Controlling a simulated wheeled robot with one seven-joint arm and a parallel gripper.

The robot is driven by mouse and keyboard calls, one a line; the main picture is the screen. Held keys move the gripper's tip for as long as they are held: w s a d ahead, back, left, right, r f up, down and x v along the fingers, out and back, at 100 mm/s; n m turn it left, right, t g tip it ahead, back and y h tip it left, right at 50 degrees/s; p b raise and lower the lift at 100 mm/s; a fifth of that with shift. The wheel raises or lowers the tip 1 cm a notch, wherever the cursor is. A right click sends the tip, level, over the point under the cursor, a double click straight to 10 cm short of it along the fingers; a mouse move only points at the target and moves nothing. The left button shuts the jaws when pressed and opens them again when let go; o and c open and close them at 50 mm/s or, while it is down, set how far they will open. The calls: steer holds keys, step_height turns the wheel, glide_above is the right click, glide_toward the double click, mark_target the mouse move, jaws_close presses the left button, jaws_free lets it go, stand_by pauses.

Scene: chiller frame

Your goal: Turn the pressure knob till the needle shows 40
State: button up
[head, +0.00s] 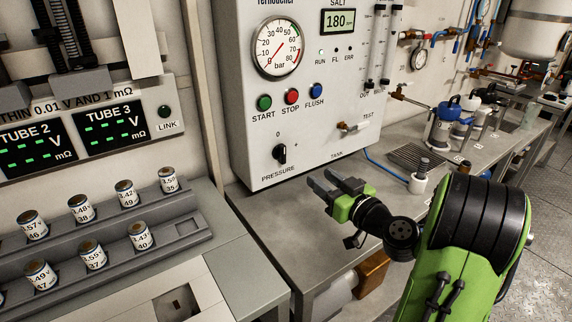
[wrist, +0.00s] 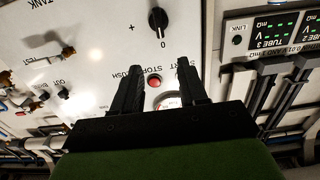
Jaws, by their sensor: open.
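The black pressure knob (head: 281,154) sits low on the white panel, above the word PRESSURE and below a 0 mark. Its pointer looks turned up toward the 0. In the wrist view the knob (wrist: 157,19) shows upside down, with a plus sign beside it. The round pressure gauge (head: 278,48) is higher on the panel; its thin needle is too small to read surely but seems low, near 0. My gripper (head: 322,183) is open and empty, to the right of and below the knob in the head view, apart from it. Its fingers (wrist: 159,72) point toward the panel.
Green, red and blue buttons (head: 292,97) sit between gauge and knob. A small test valve (head: 352,126) sticks out right of the knob. A metal bench (head: 290,215) lies below the panel. A rack of labelled cells (head: 105,250) stands at left. A white cup (head: 418,183) stands at right.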

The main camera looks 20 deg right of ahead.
mark_target(285, 149)
steer(key=w+a+p, duration=0.1)
steer(key=w+p, duration=0.1)
steer(key=w, duration=0.3)
steer(key=w+a+p, duration=0.1)
steer(key=w+p, duration=0.1)
steer(key=w, duration=0.3)
steer(key=w+a+p, duration=0.1)
steer(key=w+p, duration=0.1)
steer(key=w, duration=0.3)
steer(key=shift+w+r, duration=0.15)
steer(key=shift+w, duration=0.1)
jaws_close()
